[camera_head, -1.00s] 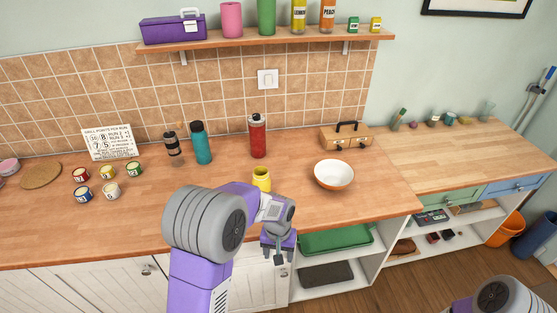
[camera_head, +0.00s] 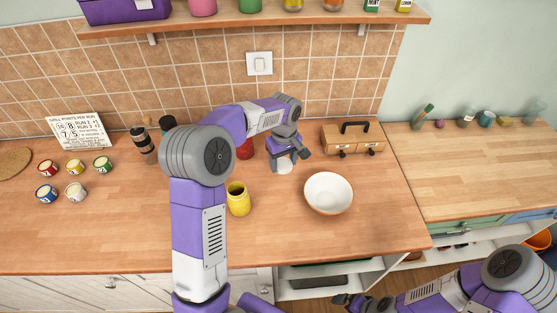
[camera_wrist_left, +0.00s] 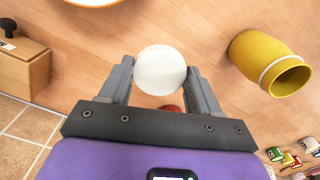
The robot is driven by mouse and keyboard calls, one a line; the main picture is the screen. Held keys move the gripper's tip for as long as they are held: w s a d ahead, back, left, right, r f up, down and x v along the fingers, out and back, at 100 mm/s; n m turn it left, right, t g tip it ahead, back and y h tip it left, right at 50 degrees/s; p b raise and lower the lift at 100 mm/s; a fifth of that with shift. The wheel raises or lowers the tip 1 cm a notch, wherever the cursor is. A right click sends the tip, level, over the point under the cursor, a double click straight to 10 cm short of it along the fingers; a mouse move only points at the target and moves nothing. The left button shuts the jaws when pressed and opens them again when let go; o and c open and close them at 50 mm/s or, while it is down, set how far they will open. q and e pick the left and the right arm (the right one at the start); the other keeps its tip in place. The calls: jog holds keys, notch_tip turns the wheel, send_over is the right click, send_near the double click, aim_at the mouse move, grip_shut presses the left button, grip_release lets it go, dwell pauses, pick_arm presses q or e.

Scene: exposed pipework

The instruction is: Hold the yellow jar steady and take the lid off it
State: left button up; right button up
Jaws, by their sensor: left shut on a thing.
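The yellow jar (camera_head: 238,198) stands upright on the wooden counter, its dark mouth uncovered. It also shows in the left wrist view (camera_wrist_left: 262,58), at the upper right, with a pale band near its open rim. My left gripper (camera_head: 287,161) is behind and to the right of the jar, apart from it, pointing down. It is shut on a round white lid (camera_wrist_left: 160,70) with a ridged edge, which also shows below the fingers in the head view (camera_head: 284,168). I cannot tell if the lid touches the counter. My right gripper (camera_head: 358,302) is low at the bottom edge; its finger gap is unclear.
A white bowl (camera_head: 328,193) stands right of the jar. A wooden case (camera_head: 353,141) is behind it. A red bottle (camera_head: 245,150) is partly hidden by my left arm. Several small paint pots (camera_head: 75,167) stand at left. The counter's front right is clear.

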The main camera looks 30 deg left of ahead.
pick_arm(q)
send_over(283, 185)
notch_tip(283, 185, down, 5)
jog(key=shift+s+r+b, duration=0.1)
jog(key=shift+s+b, duration=0.05)
jog(key=shift+b, duration=0.2)
notch_tip(283, 185, down, 5)
jog(key=shift+b, duration=0.3)
jog(key=o, duration=1.2)
jog(key=shift+c, duration=0.2)
